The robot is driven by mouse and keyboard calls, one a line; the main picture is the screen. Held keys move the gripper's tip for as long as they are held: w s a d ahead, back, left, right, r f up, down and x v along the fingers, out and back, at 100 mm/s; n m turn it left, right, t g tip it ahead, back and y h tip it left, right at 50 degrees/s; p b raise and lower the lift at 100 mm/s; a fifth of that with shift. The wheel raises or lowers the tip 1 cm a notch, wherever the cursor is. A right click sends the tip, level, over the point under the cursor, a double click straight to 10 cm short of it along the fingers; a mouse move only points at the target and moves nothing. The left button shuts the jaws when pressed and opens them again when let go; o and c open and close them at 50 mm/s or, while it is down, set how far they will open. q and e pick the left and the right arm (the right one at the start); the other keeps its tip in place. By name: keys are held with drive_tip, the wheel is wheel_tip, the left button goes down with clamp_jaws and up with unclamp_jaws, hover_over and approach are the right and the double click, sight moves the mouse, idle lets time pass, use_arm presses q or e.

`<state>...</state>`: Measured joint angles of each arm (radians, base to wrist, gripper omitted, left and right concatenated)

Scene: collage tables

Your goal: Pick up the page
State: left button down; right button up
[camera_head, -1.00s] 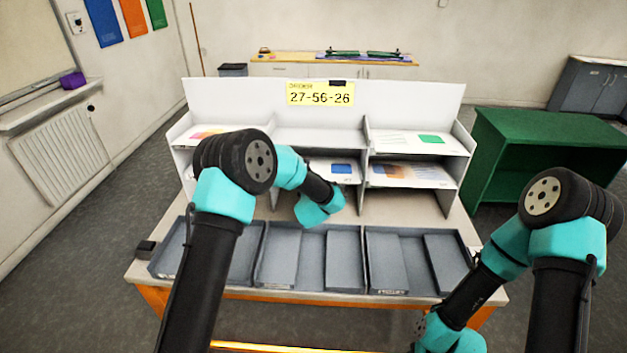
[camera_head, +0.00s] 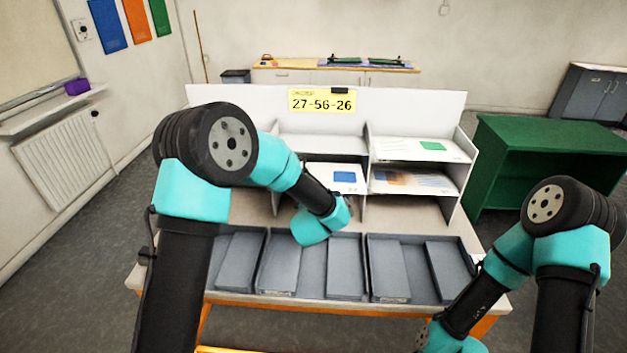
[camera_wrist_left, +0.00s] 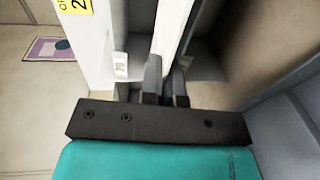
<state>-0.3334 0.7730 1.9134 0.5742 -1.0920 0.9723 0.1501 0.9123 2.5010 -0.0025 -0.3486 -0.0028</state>
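Several pages lie in the white shelf unit (camera_head: 237,98). A page with a blue square (camera_head: 344,177) is in the lower middle compartment, one with a green square (camera_head: 432,146) in the upper right, and one with an orange and brown print (camera_head: 400,180) in the lower right. My left arm's wrist hangs in front of the middle compartments in the head view and hides its fingers. In the left wrist view my left gripper (camera_wrist_left: 167,88) has its dark fingertips close together near white shelf panels; I cannot tell whether anything is between them. My right gripper is below the head view.
Grey trays (camera_head: 402,268) line the table front below the shelves. A yellow card (camera_head: 321,102) reading 27-56-26 is on the shelf back. A green cabinet (camera_head: 545,135) stands at right. My left arm hides the left compartments.

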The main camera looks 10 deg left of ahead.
use_arm(q)
drive_tip(key=s, duration=1)
drive_tip(key=shift+d, duration=0.35)
